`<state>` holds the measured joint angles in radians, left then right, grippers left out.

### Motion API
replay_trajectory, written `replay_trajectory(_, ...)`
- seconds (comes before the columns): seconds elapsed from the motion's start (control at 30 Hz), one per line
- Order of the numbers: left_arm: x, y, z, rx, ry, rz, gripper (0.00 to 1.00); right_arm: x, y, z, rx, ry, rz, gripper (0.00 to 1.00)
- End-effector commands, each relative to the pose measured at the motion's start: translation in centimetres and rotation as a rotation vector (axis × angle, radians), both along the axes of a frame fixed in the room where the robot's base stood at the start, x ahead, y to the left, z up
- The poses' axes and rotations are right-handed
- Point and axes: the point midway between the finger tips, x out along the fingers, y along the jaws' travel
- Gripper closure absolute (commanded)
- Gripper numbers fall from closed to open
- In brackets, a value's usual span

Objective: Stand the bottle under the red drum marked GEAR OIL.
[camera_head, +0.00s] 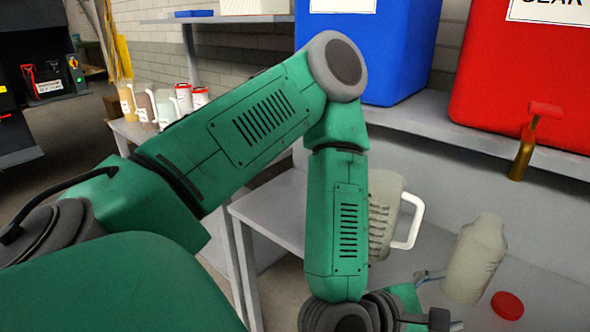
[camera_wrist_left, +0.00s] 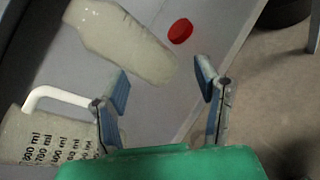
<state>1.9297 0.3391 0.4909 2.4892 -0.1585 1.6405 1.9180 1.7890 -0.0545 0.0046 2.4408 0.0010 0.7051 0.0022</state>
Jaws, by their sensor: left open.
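The translucent, pale bottle (camera_head: 474,260) is on the grey lower shelf, right of the measuring jug; it also shows in the left wrist view (camera_wrist_left: 122,42). It appears slanted in the picture, and I cannot tell whether it is quite upright. The red drum (camera_head: 520,85) stands on the upper shelf; its white label is cut off at the top. A brass tap (camera_head: 524,150) with a red handle hangs over the shelf edge. My left gripper (camera_head: 441,299) is open beside the bottle's lower part, its fingers apart in the left wrist view (camera_wrist_left: 163,86). My right gripper is out of view.
A red cap (camera_head: 508,305) lies right of the bottle. The measuring jug (camera_head: 384,215) with a white handle stands close to my left forearm. A blue drum (camera_head: 370,50) stands left of the red one. Several small containers (camera_head: 165,105) stand on a table at left.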

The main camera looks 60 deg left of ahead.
Motion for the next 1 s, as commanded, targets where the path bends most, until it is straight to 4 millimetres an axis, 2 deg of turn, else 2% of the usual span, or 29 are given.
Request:
replay_trajectory(0.03, -1.3, -0.2, -2.9, 0.181, 0.052, -0.095, 0.43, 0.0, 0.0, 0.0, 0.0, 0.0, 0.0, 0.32)
replay_trajectory(0.2, -7.1, 1.0, -12.0, 0.806, 0.186, -0.524, 0.43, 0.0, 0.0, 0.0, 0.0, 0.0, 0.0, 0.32)
replay_trajectory(0.3, -11.0, 3.0, -16.3, 1.116, 0.233, -0.834, 0.43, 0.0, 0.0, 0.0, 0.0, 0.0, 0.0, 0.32)
replay_trajectory(0.4, -14.9, 5.7, -19.4, 1.362, 0.251, -1.169, 0.43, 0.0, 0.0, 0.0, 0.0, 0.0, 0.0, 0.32)
replay_trajectory(0.53, -18.9, 9.0, -21.6, 1.553, 0.237, -1.559, 0.43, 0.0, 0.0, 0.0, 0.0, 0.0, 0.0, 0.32)
replay_trajectory(0.7, -21.8, 11.6, -22.5, 1.638, 0.198, -1.868, 0.43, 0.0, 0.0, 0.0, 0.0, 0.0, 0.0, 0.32)
replay_trajectory(0.8, -22.3, 12.1, -22.6, 1.648, 0.185, -1.931, 0.43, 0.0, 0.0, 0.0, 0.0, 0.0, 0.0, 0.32)
replay_trajectory(1.0, -22.3, 12.1, -22.6, 1.65, 0.181, -1.938, 0.43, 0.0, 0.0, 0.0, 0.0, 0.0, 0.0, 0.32)
